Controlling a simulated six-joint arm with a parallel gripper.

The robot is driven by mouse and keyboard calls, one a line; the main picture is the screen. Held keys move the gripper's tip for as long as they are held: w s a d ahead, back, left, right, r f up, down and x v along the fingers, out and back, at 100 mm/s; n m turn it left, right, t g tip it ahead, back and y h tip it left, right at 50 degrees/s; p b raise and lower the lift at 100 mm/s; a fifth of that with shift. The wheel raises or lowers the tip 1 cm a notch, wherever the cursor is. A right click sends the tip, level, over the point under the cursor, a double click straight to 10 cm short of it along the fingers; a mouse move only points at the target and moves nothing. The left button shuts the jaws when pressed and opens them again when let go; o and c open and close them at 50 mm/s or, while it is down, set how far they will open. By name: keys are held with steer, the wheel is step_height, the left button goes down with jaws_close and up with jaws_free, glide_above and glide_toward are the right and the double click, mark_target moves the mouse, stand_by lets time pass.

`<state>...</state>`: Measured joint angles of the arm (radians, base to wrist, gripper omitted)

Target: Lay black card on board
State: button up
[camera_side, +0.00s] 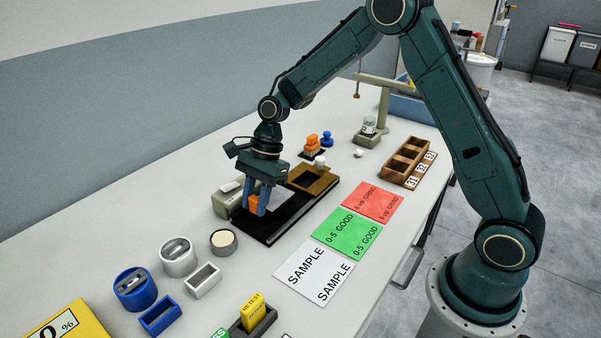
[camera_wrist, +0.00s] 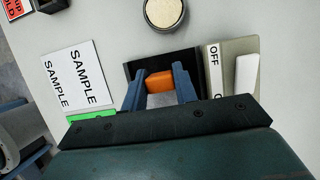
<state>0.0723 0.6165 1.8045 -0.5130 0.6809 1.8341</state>
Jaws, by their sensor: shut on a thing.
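My gripper (camera_side: 255,211) points down over the board's left part. It is shut on an orange block (camera_side: 252,201), which also shows between the fingers in the wrist view (camera_wrist: 159,81). Black surface (camera_wrist: 182,62) shows around the block there. I cannot tell a separate black card from the black board, nor whether one is under the block.
A beige switch box (camera_side: 226,203) stands close to the left of the gripper; its white rocker (camera_wrist: 246,72) shows. A round cup (camera_side: 223,241) is nearby. Green (camera_side: 347,232), red and white SAMPLE (camera_side: 311,273) mats lie in front. Orange and blue pieces (camera_side: 313,140) stand behind.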

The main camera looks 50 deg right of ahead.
steer(key=shift+f, duration=1.75)
steer(key=shift+f, duration=0.15)
steer(key=o, duration=1)
steer(key=shift+c, duration=0.2)
steer(key=v, duration=1.2)
